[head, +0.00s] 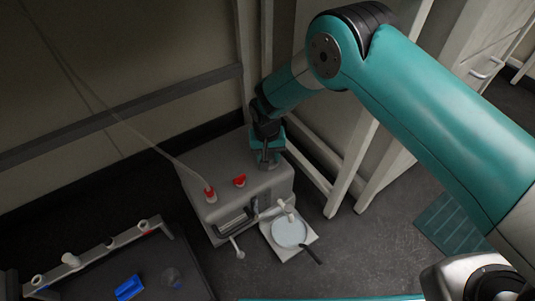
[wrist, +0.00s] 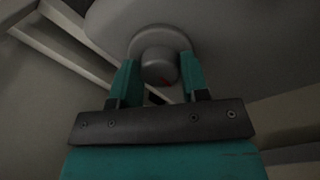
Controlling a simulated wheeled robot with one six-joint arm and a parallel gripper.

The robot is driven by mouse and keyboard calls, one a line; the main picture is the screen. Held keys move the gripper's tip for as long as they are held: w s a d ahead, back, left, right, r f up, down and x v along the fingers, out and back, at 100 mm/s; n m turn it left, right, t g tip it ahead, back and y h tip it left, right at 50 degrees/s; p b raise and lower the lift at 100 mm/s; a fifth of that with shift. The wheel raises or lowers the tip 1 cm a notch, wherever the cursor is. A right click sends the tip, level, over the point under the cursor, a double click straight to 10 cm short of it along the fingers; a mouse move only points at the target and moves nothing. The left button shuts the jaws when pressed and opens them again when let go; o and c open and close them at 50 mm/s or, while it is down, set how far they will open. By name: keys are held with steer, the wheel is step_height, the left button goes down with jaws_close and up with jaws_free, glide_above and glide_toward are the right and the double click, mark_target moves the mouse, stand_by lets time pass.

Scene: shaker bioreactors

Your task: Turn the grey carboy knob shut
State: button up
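The grey carboy (head: 228,180) is a boxy container on the floor in the head view. My gripper (head: 268,157) is over its back right part, by the wall corner. In the wrist view the round grey knob (wrist: 158,66) is between the two teal fingers of my gripper (wrist: 160,78), one on each side. A small red mark shows low on the knob. The fingers look close to the knob's sides, but I cannot tell whether they press on it. In the head view my gripper hides the knob.
A red cap (head: 240,181) and a red tube fitting (head: 210,194) are on the carboy's top. A round white dish (head: 289,231) stands in front of it. A dark tray (head: 185,262) with a blue item (head: 129,288) is at lower left. A pale frame (head: 318,180) stands right of my gripper.

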steer(key=o, duration=0.4)
steer(key=shift+c, duration=0.2)
step_height(320, 180, up, 8)
steer(key=p, duration=0.3)
steer(key=shift+s+a+f, duration=0.1)
steer(key=shift+f, duration=0.15)
